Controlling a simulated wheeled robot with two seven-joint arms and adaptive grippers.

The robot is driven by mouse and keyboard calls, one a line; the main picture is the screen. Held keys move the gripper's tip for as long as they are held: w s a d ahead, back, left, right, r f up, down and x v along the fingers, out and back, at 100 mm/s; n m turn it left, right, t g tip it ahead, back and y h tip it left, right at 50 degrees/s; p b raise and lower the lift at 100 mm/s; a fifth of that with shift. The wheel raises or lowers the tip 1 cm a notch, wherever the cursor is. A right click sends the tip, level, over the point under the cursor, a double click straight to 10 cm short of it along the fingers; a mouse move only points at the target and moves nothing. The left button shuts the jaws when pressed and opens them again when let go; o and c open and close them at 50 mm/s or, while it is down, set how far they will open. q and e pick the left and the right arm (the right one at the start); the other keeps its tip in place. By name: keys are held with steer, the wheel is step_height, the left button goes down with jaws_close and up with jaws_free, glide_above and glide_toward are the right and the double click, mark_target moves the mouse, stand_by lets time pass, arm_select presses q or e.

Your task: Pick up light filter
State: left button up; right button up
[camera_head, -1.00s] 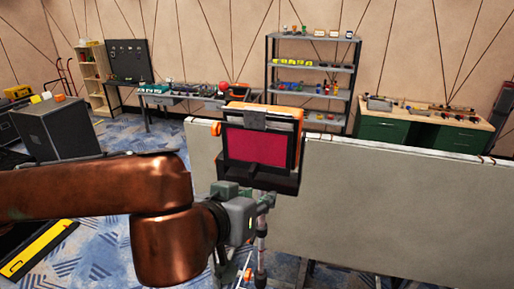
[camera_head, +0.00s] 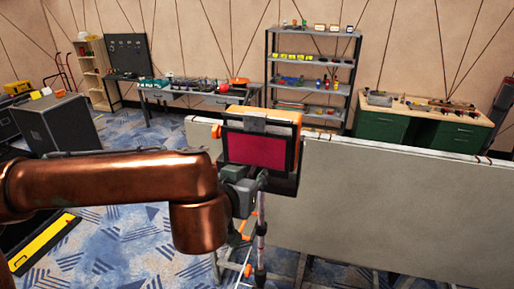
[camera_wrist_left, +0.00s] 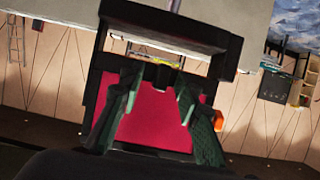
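The light filter (camera_head: 257,150) is a crimson sheet in a black frame, upright on the front of an orange-edged lamp (camera_head: 288,115) at the top of a stand. In the left wrist view the red filter (camera_wrist_left: 155,120) fills the middle, with black frame bars around it. My left gripper (camera_head: 262,180) is at the lower edge of the frame in the head view. In the wrist view its two green fingers (camera_wrist_left: 158,92) are spread apart in front of the red sheet. Whether they touch it cannot be told. My right gripper is not in view.
A long grey panel (camera_head: 400,200) stands directly behind and right of the lamp. The lamp's thin stand (camera_head: 261,240) drops to the blue patterned carpet (camera_head: 120,240). A dark case (camera_head: 58,125), shelves (camera_head: 312,85) and a green workbench (camera_head: 430,130) stand farther back.

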arm_select(q)
steer(key=shift+s, duration=0.15)
steer(key=c, duration=0.3)
jaws_close()
steer(key=shift+r, duration=0.2)
steer(key=shift+r, duration=0.2)
steer(key=s+a+b, duration=0.2)
steer(key=s, duration=0.6)
steer(key=s+a+b, duration=0.3)
steer(key=s, duration=0.6)
steer(key=shift+a+r+b, duration=0.3)
steer(key=shift+r+b, duration=0.05)
steer(key=shift+r, duration=0.05)
